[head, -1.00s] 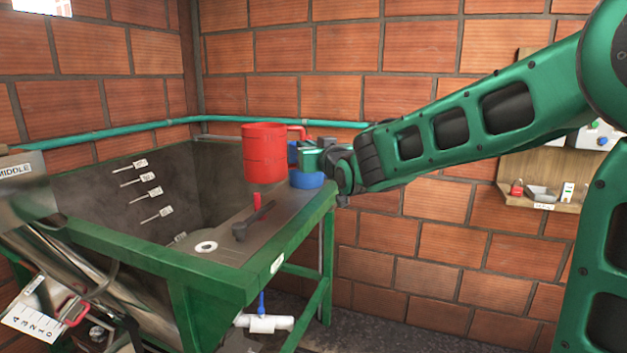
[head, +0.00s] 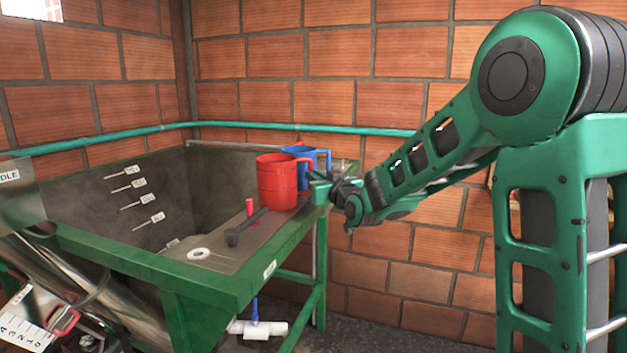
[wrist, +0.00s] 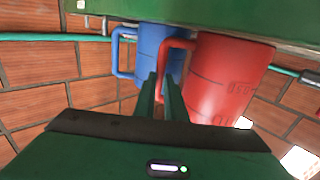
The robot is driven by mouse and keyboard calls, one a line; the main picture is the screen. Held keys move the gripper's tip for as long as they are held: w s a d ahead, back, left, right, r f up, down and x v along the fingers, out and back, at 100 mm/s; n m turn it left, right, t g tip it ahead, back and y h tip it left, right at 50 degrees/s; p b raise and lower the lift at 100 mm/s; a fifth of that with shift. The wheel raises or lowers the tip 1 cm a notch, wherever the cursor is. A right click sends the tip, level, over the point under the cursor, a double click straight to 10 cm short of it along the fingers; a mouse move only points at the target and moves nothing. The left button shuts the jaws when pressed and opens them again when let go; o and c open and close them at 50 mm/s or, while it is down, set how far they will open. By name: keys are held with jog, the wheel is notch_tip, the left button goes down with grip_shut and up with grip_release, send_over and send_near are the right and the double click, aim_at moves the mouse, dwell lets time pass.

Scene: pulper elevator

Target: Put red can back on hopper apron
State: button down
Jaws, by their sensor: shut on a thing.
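The red can (head: 277,185) is upright over the hopper apron (head: 225,262) near its back right part, and its base looks to be at the apron surface. My gripper (head: 314,182) reaches in from the right and is shut on the can's handle. In the wrist view, the red can (wrist: 225,85) is right of my gripper's fingers (wrist: 162,85), with its handle running to them. The blue can (head: 308,158) stands just behind the red can and is partly hidden by it; it also shows in the wrist view (wrist: 155,50).
A dark scoop-like tool (head: 246,228), a small red piece (head: 250,207) and a white ring (head: 199,254) lie on the apron in front of the cans. The deep hopper is to the left. A teal pipe (head: 100,142) runs along the brick wall behind.

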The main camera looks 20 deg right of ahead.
jog(key=c, duration=1.8)
grip_release()
jog(key=s+d, duration=0.2)
jog(key=s, duration=1)
jog(key=s+d+f+m+g+h, duration=0.35)
jog(key=s+d+f+g, duration=0.55)
jog(key=s+d+f, duration=0.45)
jog(key=s+f+m+g, duration=0.2)
jog(key=s+g, duration=0.2)
jog(key=s, duration=0.9)
jog(key=s+d+f+m+g+y, duration=0.1)
jog(key=s+g, duration=0.4)
jog(key=s, duration=0.8)
jog(key=shift+s+f+m, duration=0.4)
jog(key=shift+f+m, duration=0.45)
jog(key=shift+f, duration=0.05)
